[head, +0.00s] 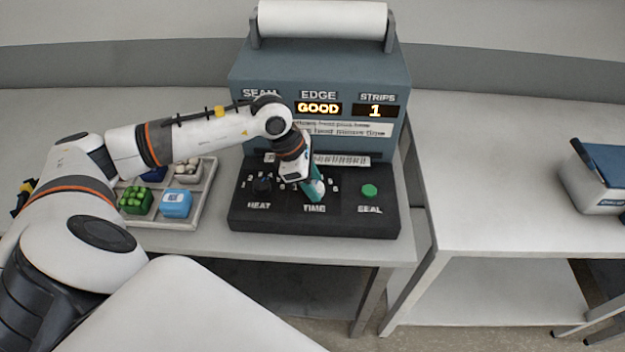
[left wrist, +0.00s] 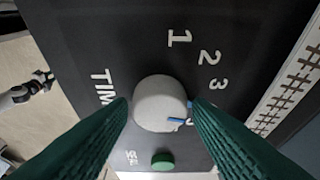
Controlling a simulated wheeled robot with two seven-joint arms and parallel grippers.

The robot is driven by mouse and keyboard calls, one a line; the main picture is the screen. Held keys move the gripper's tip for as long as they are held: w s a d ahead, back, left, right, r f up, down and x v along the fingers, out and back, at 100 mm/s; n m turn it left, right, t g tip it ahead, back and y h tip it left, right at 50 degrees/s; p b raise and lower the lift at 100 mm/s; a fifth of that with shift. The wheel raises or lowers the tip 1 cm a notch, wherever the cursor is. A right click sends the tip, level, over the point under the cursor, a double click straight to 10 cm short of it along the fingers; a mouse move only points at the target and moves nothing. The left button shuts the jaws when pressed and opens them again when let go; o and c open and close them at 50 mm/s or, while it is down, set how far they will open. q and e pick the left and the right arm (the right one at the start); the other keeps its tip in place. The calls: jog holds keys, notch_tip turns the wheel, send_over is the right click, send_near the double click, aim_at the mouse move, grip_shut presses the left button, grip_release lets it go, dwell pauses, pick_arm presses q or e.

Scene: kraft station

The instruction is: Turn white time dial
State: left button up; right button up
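The white time dial (left wrist: 160,103) is a round knob above the word TIME on the black panel. A blue mark shows on its lower right side in the left wrist view, facing away from the printed 1, 2 and 3. My left gripper (head: 316,190), with green fingers, is down at the dial. The gripper looks open around the dial. In the head view the gripper hides part of the dial. My right gripper is not seen.
The black heat knob (head: 262,186) is left of the dial and the green seal button (head: 369,190) is right. The display (head: 318,108) reads GOOD and 1. A compartment tray (head: 205,212) of small items lies left. The right table is mostly clear beside a blue-lidded box (head: 597,180).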

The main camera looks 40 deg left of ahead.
pick_arm(q)
jog(key=c, duration=0.6)
jog(key=n+b, duration=0.1)
jog(key=n+t+y+b, duration=0.1)
jog(key=n+b, duration=0.1)
jog(key=shift+d+f+b, duration=0.1)
jog(key=shift+f+b, duration=0.1)
jog(key=shift+b, duration=0.1)
jog(key=shift+s+r+n+t+y+b, duration=0.1)
jog(key=shift+n+t+y+b, duration=0.1)
jog(key=shift+n+b, duration=0.5)
jog(key=shift+r+n+t+y+b, duration=0.1)
jog(key=shift+n+y+b, duration=0.1)
jog(key=shift+n+b, duration=0.45)
jog(key=o, duration=1)
jog(key=shift+c, duration=0.2)
jog(key=v, duration=1.2)
jog(key=shift+b, duration=0.45)
